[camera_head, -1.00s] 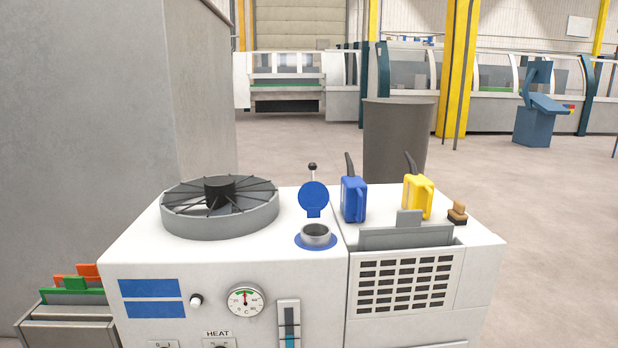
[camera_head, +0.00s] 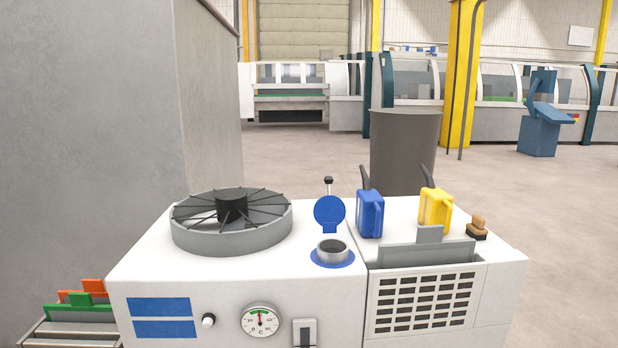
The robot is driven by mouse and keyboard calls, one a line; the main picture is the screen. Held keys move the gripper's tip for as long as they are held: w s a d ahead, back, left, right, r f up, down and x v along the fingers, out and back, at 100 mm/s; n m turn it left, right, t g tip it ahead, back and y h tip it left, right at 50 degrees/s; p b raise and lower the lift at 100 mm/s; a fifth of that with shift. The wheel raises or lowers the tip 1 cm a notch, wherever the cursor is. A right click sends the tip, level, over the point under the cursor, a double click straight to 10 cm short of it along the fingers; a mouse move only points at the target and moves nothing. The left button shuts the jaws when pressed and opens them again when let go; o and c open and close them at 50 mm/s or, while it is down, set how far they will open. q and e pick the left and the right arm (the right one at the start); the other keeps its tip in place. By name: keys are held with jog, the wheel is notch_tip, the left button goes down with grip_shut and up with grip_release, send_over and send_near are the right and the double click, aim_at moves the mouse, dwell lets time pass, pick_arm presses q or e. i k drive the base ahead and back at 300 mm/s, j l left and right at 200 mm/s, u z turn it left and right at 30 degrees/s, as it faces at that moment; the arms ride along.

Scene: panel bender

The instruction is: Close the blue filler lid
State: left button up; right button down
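The blue filler lid (camera_head: 330,211) is a round disc standing upright, open, behind the filler neck (camera_head: 332,248). The neck is a short grey metal ring on a blue base, on the white machine top (camera_head: 300,275), and its mouth is uncovered. A small lever with a dark knob (camera_head: 328,181) stands behind the lid. Neither of my grippers is in view.
A black fan in a grey ring (camera_head: 231,219) sits left of the filler. A blue can (camera_head: 370,214), a yellow can (camera_head: 435,210) and a brush (camera_head: 478,227) stand to the right. A grey wall (camera_head: 90,150) rises at left; a grey bin (camera_head: 404,150) stands behind.

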aim_at(330, 211)
jog(key=i+j, duration=0.2)
jog(key=j, duration=0.15)
jog(key=i+j, duration=0.15)
jog(key=j, duration=0.15)
jog(key=i+j, duration=0.2)
jog(key=j, duration=0.15)
